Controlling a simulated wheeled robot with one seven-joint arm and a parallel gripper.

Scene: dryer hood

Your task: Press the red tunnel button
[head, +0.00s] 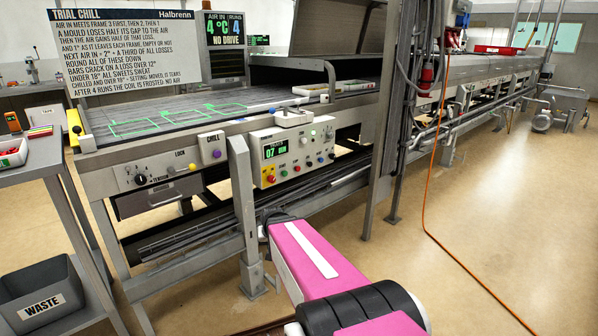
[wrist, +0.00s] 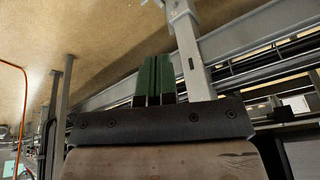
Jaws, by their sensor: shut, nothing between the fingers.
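A pale control panel (head: 292,152) with a green-lit display is mounted on the front of the machine in the head view. A small red button (head: 271,179) sits at its lower left, among several coloured buttons and knobs. I cannot read a label on the red button. My gripper (wrist: 154,80) shows in the wrist view as two green fingers, closed together and empty. In the head view my pink arm reaches toward the machine's legs, below the panel, and my gripper is hidden there. The red button does not show in the wrist view.
A grey post (head: 243,205) stands left of the panel, close to my arm. A conveyor (head: 150,112) runs above, with a purple CHILL button (head: 216,154) on its front. A tall upright (head: 378,150) stands to the right. An orange cable (head: 424,195) crosses the open floor.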

